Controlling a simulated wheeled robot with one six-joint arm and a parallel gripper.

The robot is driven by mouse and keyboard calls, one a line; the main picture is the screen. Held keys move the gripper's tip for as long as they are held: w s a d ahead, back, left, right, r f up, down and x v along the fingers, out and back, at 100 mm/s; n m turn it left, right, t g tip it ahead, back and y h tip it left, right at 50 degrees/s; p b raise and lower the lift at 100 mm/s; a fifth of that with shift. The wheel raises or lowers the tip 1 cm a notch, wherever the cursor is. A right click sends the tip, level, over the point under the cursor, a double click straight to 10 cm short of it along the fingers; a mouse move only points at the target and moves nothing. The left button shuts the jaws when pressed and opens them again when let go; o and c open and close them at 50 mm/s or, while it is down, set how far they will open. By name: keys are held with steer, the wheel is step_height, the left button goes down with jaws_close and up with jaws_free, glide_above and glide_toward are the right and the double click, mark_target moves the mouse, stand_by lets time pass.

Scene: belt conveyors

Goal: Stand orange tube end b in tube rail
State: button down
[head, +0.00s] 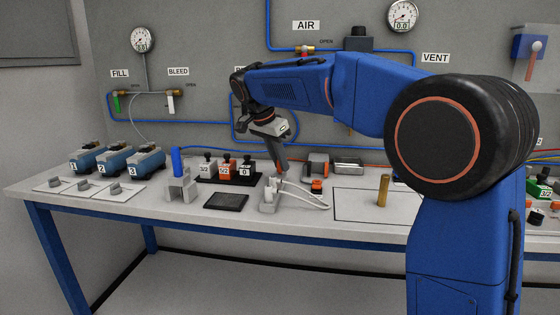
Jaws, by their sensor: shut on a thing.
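My gripper (282,170) points down over the middle of the bench, in front of the back wall. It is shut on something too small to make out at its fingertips. Just below and left of it, a pale block with upright white pieces (268,196) stands on the bench; it may be the tube rail, but I cannot tell. Pale tubes (308,198) curve to the right from beside it. A thin orange line (385,151) runs along the back right of the bench; I cannot make out its ends.
An orange and black piece (317,186) lies right of the gripper. A dark flat pad (226,202), a valve row (227,169) and a grey holder (181,189) stand left. A brass cylinder (384,189) stands right, by an outlined area with bare surface.

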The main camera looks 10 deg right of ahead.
steer(key=shift+f, duration=0.3)
stand_by(0.5)
steer(key=c, duration=1.2)
jaws_free()
steer(key=shift+r, duration=3.5)
